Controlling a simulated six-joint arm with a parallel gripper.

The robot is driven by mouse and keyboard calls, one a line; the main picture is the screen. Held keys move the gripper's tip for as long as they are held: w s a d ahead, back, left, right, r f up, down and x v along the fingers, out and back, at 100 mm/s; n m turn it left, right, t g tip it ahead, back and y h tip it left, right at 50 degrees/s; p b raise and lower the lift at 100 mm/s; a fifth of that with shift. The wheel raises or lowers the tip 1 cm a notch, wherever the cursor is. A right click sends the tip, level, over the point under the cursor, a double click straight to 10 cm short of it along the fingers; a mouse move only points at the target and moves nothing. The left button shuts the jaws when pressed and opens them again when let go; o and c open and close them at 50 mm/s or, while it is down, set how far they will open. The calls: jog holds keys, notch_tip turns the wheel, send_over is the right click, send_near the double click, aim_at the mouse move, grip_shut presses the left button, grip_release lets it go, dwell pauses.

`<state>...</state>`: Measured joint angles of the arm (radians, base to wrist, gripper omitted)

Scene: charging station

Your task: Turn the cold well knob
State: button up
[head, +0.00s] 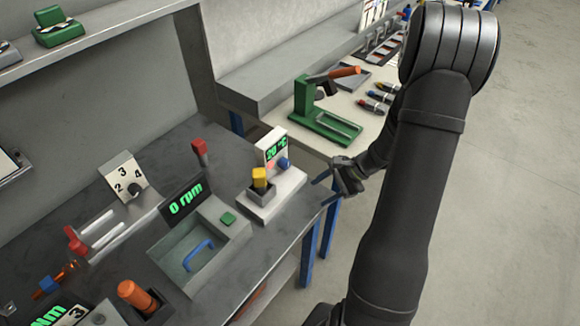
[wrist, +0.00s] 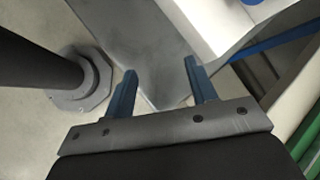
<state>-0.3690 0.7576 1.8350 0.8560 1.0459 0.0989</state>
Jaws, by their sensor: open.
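The cold well is a white unit (head: 283,196) with a green 20 °C display (head: 277,148) near the bench's right edge. Its blue knob (head: 283,163) is below the display, and a yellow block (head: 260,178) stands in its well. My gripper (head: 325,189) is open and empty to the right of the unit, apart from the knob. In the wrist view, my gripper's blue fingers (wrist: 160,70) are spread over the bench corner. A blue round part at that view's top right edge (wrist: 252,2) looks like the knob, mostly cut off.
A 0 rpm unit (head: 186,196) with a basin and blue handle (head: 199,255) stands left of the cold well. A green press (head: 325,120) is on the bench behind. A red-topped post (head: 199,150) stands nearby. Open floor lies to the right.

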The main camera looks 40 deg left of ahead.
aim_at(288, 166)
jog(key=s+d+r+m+t+y, duration=0.2)
jog(key=d+r+m+t+y, duration=0.3)
jog(key=y, duration=0.6)
jog(key=shift+m+t, duration=0.3)
jog(key=shift+m, duration=0.2)
jog(key=a, duration=0.5)
jog(key=a+f, duration=0.1)
jog(key=a, duration=1)
jog(key=shift+w+a+f, duration=0.1)
jog(key=shift+w+f, duration=0.05)
jog(key=shift+f, duration=0.15)
jog(key=c, duration=1)
